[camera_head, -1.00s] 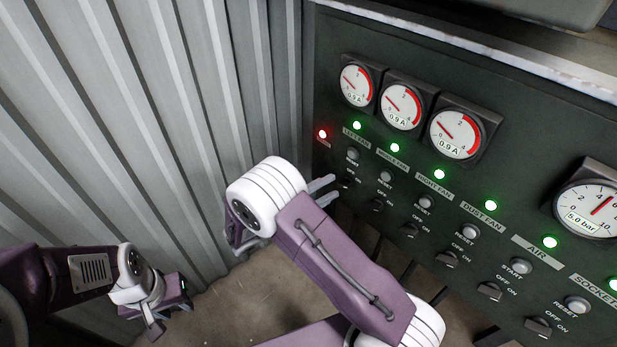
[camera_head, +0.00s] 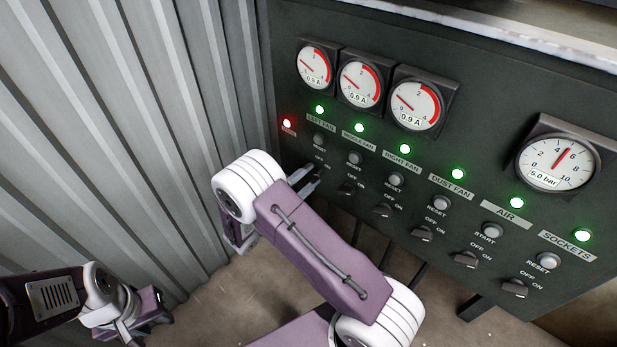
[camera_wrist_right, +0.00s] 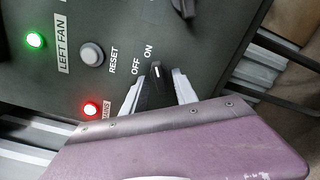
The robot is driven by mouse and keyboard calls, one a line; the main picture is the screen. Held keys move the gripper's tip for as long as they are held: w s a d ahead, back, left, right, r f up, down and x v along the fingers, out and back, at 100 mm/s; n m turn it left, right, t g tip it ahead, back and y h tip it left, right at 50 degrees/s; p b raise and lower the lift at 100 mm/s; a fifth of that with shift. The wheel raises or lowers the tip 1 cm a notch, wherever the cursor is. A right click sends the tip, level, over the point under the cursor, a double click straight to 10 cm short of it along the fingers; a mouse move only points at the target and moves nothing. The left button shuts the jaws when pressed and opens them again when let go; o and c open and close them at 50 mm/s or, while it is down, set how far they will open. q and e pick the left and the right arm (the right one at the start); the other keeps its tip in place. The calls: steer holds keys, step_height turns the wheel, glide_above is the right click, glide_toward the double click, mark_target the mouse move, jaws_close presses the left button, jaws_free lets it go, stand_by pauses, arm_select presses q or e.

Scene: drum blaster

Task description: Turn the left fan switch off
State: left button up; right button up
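The left fan switch (camera_wrist_right: 156,90) is a black knob below the LEFT FAN label (camera_wrist_right: 64,42). In the right wrist view its white mark lies by the OFF and ON lettering, nearer ON. My right gripper (camera_wrist_right: 158,92) has one finger on each side of the knob; I cannot tell whether they touch it. In the head view this gripper (camera_head: 306,181) is at the panel's left end, and its arm partly hides the switch. The left fan light (camera_head: 319,109) is green. My left gripper (camera_head: 152,312) hangs low at left, away from the panel, its opening unclear.
Switches for the other fans, air and sockets run rightward along the panel (camera_head: 470,110), including a neighbouring switch (camera_head: 347,188). Gauges (camera_head: 360,82) sit above. A red light (camera_head: 287,123) is lit at far left. A corrugated wall (camera_head: 130,130) stands close on the left.

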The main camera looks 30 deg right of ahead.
jaws_close()
stand_by(0.3)
steer(key=shift+r+n+p, duration=0.15)
steer(key=shift+n+p, duration=0.7)
steer(key=shift+n, duration=0.35)
steer(key=n+p, duration=0.2)
steer(key=n, duration=0.1)
steer(key=shift+n, duration=0.3)
steer(key=n+p, duration=0.1)
steer(key=n, duration=0.2)
steer(key=shift+p, duration=0.3)
steer(key=shift+f+n+p, duration=0.2)
steer(key=shift+n+p, duration=0.3)
steer(key=shift+n, duration=0.9)
